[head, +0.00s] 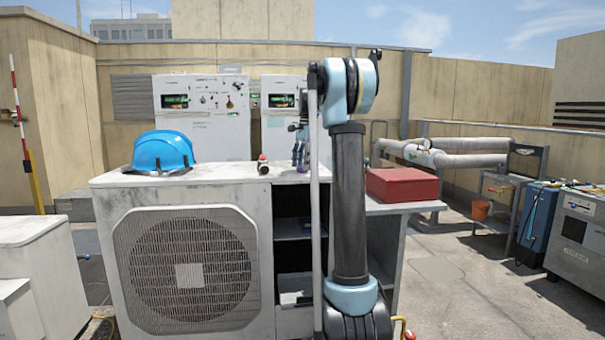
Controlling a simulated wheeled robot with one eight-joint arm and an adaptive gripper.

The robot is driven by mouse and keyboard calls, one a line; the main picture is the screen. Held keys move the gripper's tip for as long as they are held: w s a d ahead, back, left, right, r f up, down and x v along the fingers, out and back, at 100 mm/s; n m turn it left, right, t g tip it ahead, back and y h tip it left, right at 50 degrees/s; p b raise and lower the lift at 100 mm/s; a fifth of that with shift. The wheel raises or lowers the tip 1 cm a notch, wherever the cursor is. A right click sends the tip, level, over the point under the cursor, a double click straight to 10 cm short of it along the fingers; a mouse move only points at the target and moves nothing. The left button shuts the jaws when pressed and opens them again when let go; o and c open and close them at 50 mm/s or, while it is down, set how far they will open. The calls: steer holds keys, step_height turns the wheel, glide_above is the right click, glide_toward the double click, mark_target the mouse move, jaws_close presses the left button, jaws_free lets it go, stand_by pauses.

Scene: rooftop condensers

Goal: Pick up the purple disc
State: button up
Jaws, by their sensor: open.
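I cannot make out a purple disc in the head view; it may be hidden behind my arm or too small to tell. My gripper (299,160) appears small beside my arm, pointing down close over the top of the white condenser cabinet (262,181). Its jaws look apart, and I see nothing held between them. My upright arm and a thin grey pole hide part of the cabinet top to the right of the gripper.
A blue hard hat (162,151) sits on the cabinet's left. A small dark-and-red item (263,165) lies left of my gripper. A red box (401,184) rests on the right-hand surface. White control boxes (203,117) stand behind. Open floor (455,285) lies at right.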

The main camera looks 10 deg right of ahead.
steer(key=shift+f, duration=0.3)
steer(key=shift+c, duration=0.4)
steer(key=c, duration=1.1)
steer(key=shift+o, duration=0.2)
